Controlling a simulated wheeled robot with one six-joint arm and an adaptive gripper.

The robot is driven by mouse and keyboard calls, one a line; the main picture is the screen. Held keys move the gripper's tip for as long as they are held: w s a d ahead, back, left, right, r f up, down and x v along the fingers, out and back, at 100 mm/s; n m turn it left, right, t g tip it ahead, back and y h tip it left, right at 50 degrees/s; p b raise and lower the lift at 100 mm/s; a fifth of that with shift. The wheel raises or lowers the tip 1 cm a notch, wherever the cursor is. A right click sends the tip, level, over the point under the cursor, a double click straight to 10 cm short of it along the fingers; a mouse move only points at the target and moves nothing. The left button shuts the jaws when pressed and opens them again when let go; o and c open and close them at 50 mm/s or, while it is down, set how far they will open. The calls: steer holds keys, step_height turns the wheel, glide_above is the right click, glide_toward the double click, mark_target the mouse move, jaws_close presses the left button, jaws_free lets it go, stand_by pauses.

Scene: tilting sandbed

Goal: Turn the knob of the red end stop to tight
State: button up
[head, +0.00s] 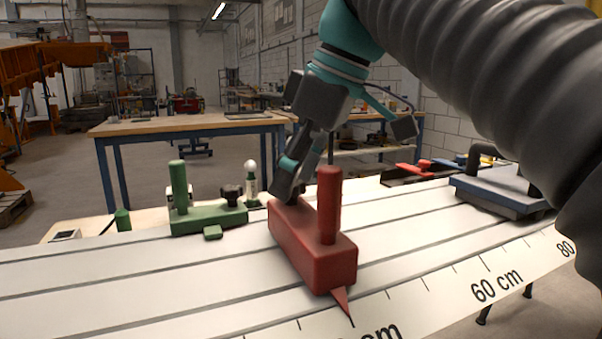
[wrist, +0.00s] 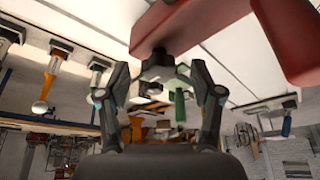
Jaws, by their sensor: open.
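The red end stop (head: 300,240) is a long red block with an upright red post and a pointer at its front, lying on the white slotted bed (head: 130,280). Its red body also shows at the top of the wrist view (wrist: 190,24). My gripper (head: 288,192) is over the block's far end and hides most of the knob in the head view. In the wrist view, my gripper (wrist: 158,72) is open, one finger on each side of the dark knob (wrist: 157,58). Gaps show between knob and fingers; the knob's tightness cannot be told.
A blue-grey plate (head: 500,192) with a dark handle lies at the right. A scale (head: 490,285) runs along the bed's front edge.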

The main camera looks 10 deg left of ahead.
steer(key=c, duration=1.2)
steer(key=shift+o, duration=0.3)
steer(key=shift+s+m, duration=0.1)
steer(key=shift+m, duration=0.4)
steer(key=m+p, duration=0.1)
steer(key=m, duration=0.1)
steer(key=m+t+p, duration=0.1)
steer(key=shift+s+a+r+m+t+h, duration=0.1)
steer(key=shift+s+m+t+h, duration=0.05)
steer(key=shift+m+t+h, duration=0.2)
steer(key=m+h+p, duration=0.1)
steer(key=m, duration=0.1)
steer(key=m+t+p, duration=0.1)
steer(key=m, duration=0.2)
steer(key=shift+s+a+m+h+p, duration=0.1)
steer(key=shift+a+m+h+p, duration=0.05)
steer(key=shift+m+h+p, duration=0.15)
steer(key=m+h, duration=0.1)
steer(key=m, duration=0.1)
steer(key=m+h+p, duration=0.1)
steer(key=m, duration=0.1)
steer(key=shift+a+m+t+p, duration=0.15)
steer(key=shift+m+t+p, duration=0.1)
steer(key=shift+t+p, duration=0.1)
steer(key=m+h, duration=0.1)
steer(key=m, duration=0.4)
steer(key=shift+a+f+h, duration=0.15)
steer(key=shift+f+h, duration=0.05)
steer(key=shift+h, duration=0.15)
